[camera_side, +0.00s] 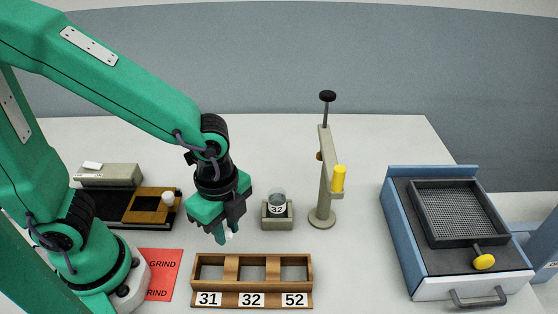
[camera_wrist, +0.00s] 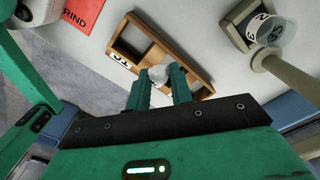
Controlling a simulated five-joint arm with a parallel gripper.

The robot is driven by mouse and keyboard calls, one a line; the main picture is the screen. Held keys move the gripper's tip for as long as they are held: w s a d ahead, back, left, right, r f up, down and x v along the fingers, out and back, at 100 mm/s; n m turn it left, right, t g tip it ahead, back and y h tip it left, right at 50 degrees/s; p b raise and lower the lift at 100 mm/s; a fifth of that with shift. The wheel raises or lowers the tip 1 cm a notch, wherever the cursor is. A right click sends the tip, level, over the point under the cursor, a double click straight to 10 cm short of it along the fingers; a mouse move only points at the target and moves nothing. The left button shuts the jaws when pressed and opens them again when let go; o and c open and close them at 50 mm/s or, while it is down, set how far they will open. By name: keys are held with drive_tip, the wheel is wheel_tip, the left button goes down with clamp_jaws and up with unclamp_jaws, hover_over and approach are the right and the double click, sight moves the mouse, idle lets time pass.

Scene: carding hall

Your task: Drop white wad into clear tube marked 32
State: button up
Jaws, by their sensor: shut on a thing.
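My gripper (camera_side: 227,237) points down and is shut on a small white wad (camera_wrist: 158,74), which shows between the fingertips in the wrist view. In the side view only a bit of the wad shows at the fingers. The clear tube marked 32 (camera_side: 278,196) stands upright in a grey-green square holder (camera_side: 277,222), to the right of my gripper and apart from it. The tube also shows at the upper right of the wrist view (camera_wrist: 277,31), with its open rim visible.
A wooden tray (camera_side: 252,299) with three compartments labelled 31, 32 and 52 lies in front of my gripper. A beige stand (camera_side: 324,190) with a yellow part rises right of the tube. A blue-sided mesh unit (camera_side: 398,230) is at right. A red sheet (camera_side: 163,272) lies at left.

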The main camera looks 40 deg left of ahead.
drive_tip(key=shift+w, duration=0.1)
drive_tip(key=shift+w+r, duration=0.25)
drive_tip(key=shift+w, duration=0.25)
wheel_tip(320, 180, up, 6)
hover_over(277, 207)
drive_tip(key=a, duration=0.1)
drive_tip(key=shift+w+a+r, duration=0.2)
drive_tip(key=shift+w+r, duration=0.05)
drive_tip(key=shift+w, duration=0.4)
drive_tip(key=shift+f, duration=0.15)
wheel_tip(277, 207, down, 8)
idle(0.3)
